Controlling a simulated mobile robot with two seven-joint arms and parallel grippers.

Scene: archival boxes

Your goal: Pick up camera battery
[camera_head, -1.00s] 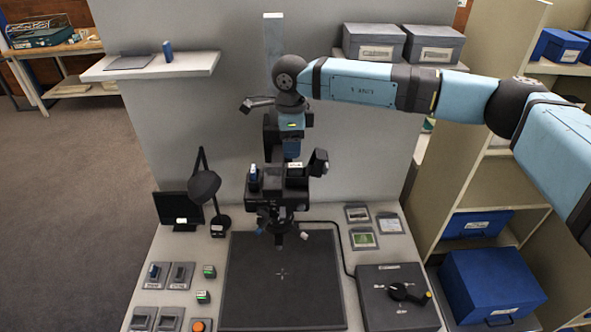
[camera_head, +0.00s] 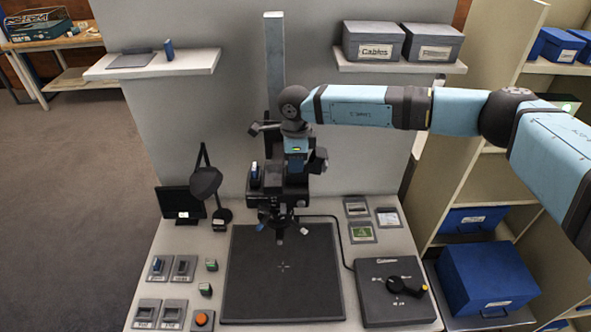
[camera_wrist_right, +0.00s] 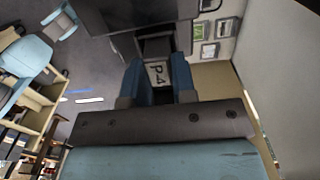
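The camera sits on a dark copy stand (camera_head: 275,60) above the table. A small dark block with a pale label, apparently the camera battery (camera_wrist_right: 158,73), lies between the blue fingers of my right gripper (camera_wrist_right: 159,80) in the right wrist view. In the head view my right gripper (camera_head: 296,170) points down onto the camera's top and hides the block. The fingers flank the block closely; whether they press on it I cannot tell. A small blue-and-white block (camera_head: 255,174) stands on the camera assembly, left of the gripper. My left gripper is out of view.
A black mat (camera_head: 283,290) lies below the camera. A lamp (camera_head: 206,183) and small screen (camera_head: 180,204) stand left; slotted docks (camera_head: 158,267) and green blocks (camera_head: 206,289) sit in front of them. A control box (camera_head: 392,308) is at right. Shelves (camera_head: 150,66) hang behind.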

